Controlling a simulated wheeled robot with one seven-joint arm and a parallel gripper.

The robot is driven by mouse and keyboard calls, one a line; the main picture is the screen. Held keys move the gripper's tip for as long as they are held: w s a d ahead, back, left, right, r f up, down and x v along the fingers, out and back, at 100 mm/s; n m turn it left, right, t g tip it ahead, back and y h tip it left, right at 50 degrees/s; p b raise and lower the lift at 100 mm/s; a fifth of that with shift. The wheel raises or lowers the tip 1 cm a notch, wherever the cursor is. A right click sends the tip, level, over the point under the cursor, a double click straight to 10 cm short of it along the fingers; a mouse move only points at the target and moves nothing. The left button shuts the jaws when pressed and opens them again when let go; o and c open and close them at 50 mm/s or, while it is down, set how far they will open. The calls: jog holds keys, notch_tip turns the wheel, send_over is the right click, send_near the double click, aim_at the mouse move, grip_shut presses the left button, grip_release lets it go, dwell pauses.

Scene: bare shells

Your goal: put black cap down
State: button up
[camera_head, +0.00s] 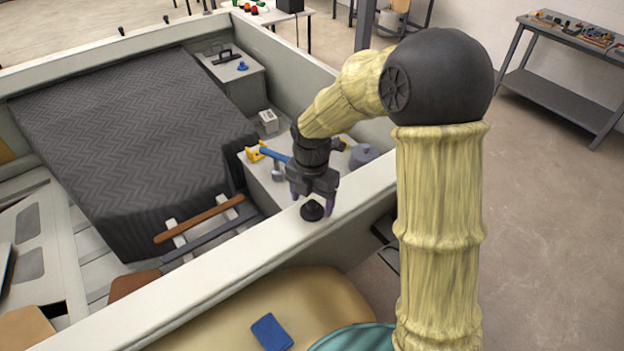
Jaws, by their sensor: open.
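The black cap (312,211) is a small round dark piece on the pale top ledge (262,247) of the near wall. It appears to rest on the ledge. My gripper (312,203) points down just above and around it, with its purple-tipped fingers apart on either side. The fingers are open, and I cannot tell whether either one touches the cap.
Behind the ledge, a white box top holds a blue-handled hammer (275,155), a yellow tool (254,154) and a grey round pot (362,155). A dark ribbed cover (130,130) lies to the left. The ledge left of the cap is clear.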

aim_at(314, 203)
notch_tip(314, 203, up, 11)
jog(key=b, duration=0.1)
jog(key=shift+s, duration=0.15)
jog(key=shift+f, duration=0.1)
dwell(0.6)
jog(key=s+d+f+m+t, duration=0.1)
jog(key=s+d+f+m, duration=0.3)
jog(key=m, duration=1)
jog(key=s+d+f+m+t, duration=0.1)
jog(key=s+d+f+m, duration=0.4)
jog(key=m, duration=1)
jog(key=s+d, duration=0.3)
jog(key=d, duration=0.1)
jog(key=shift+s+d+f+t+b, duration=0.15)
jog(key=shift+d+f+t+b, duration=0.15)
